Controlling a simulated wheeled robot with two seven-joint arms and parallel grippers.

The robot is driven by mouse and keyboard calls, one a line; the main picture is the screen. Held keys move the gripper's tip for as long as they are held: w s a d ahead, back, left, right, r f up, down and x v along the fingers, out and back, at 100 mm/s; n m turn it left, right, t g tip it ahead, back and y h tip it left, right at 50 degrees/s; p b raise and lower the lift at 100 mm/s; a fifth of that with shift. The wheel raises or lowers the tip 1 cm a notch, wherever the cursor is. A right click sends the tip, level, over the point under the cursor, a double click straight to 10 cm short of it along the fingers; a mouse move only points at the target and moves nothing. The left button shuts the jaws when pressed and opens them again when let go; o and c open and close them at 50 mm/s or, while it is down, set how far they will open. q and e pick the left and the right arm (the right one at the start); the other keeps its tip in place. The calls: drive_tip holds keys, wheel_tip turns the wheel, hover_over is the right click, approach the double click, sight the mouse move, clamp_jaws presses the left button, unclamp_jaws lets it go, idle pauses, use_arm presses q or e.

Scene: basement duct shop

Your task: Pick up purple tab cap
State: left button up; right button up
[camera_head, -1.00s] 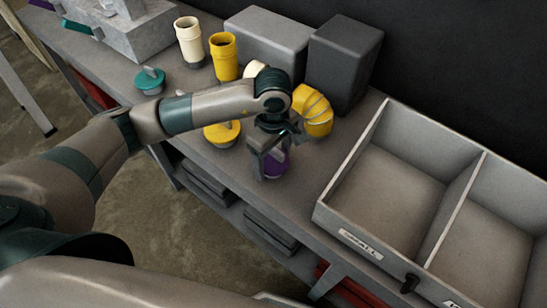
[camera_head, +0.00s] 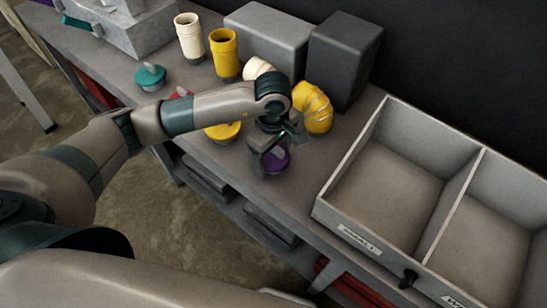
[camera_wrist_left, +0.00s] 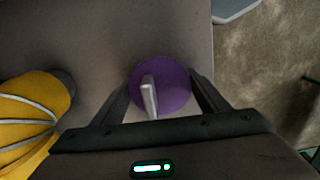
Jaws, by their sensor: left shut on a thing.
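The purple tab cap (camera_head: 276,160) is round with a pale upright tab and sits at the front part of the bench, below my left gripper (camera_head: 268,158). In the left wrist view the purple tab cap (camera_wrist_left: 172,86) lies between the two fingers of my left gripper (camera_wrist_left: 165,100), which is shut on it. I cannot tell whether the cap touches the bench. The gripper hides part of the cap in the head view. My right gripper is not in view.
A yellow elbow (camera_head: 313,108) stands close behind the gripper. A yellow cap (camera_head: 222,132) and teal cap (camera_head: 150,77) lie to the left. A divided grey tray (camera_head: 330,215) stands to the right. Yellow (camera_head: 224,52) and cream (camera_head: 189,38) pipes and grey boxes (camera_head: 342,62) stand behind.

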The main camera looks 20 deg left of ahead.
sight(273, 156)
use_arm(q)
drive_tip(key=shift+w+r+b, duration=0.1)
drive_tip(key=shift+r+b, duration=0.5)
drive_tip(key=shift+r, duration=0.15)
wheel_tip(273, 156, up, 2)
drive_tip(key=shift+r+b, duration=0.15)
drive_tip(key=shift+b, duration=0.6)
drive_tip(key=s+d+r+b, duration=0.3)
drive_tip(key=s+d+r, duration=0.3)
drive_tip(key=d, duration=0.4)
drive_tip(key=shift+d+r+b, duration=0.15)
drive_tip(key=shift+r+b, duration=0.2)
drive_tip(key=shift+r, duration=0.25)
